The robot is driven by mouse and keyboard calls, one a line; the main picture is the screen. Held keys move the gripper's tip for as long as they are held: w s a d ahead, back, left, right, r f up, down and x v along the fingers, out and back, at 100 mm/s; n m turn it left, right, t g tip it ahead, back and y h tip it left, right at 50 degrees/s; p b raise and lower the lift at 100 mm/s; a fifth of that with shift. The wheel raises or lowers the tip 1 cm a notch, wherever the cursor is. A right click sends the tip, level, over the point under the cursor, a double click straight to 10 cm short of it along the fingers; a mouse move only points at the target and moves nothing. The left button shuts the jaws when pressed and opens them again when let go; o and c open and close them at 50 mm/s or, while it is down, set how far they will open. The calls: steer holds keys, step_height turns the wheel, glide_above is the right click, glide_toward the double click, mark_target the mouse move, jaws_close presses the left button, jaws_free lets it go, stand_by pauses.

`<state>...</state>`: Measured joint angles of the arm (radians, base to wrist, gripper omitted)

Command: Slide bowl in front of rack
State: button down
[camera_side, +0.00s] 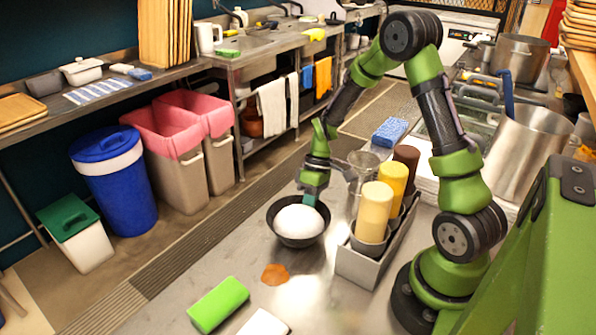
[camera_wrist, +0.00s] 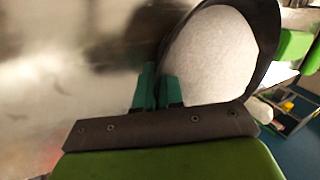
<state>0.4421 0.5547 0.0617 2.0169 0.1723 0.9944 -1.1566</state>
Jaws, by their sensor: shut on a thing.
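The black bowl (camera_side: 274,227) with a white, rounded filling sits on the metal counter, left of the rack. In the wrist view the bowl (camera_wrist: 268,45) fills the upper right, its rim running down to my fingers. My gripper (camera_side: 312,199) is at the bowl's back right edge, pointing down. In the wrist view the green fingers of my gripper (camera_wrist: 162,92) are close together at the bowl's rim, shut on it. The grey rack (camera_side: 362,268) holds several bottles with yellow and brown tops, close to the bowl's right.
An orange-brown spill (camera_side: 275,274) lies in front of the bowl. A green sponge (camera_side: 218,304) and a white block (camera_side: 263,323) lie near the front. A blue sponge (camera_side: 390,132) is behind the rack. The counter left of the spill is clear.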

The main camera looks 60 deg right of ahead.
steer(key=shift+w+d, duration=0.2)
steer(key=shift+d, duration=1.4)
steer(key=shift+w+d, duration=0.15)
steer(key=shift+d, duration=1.4)
steer(key=c, duration=1.2)
jaws_free()
steer(key=v, duration=1.7)
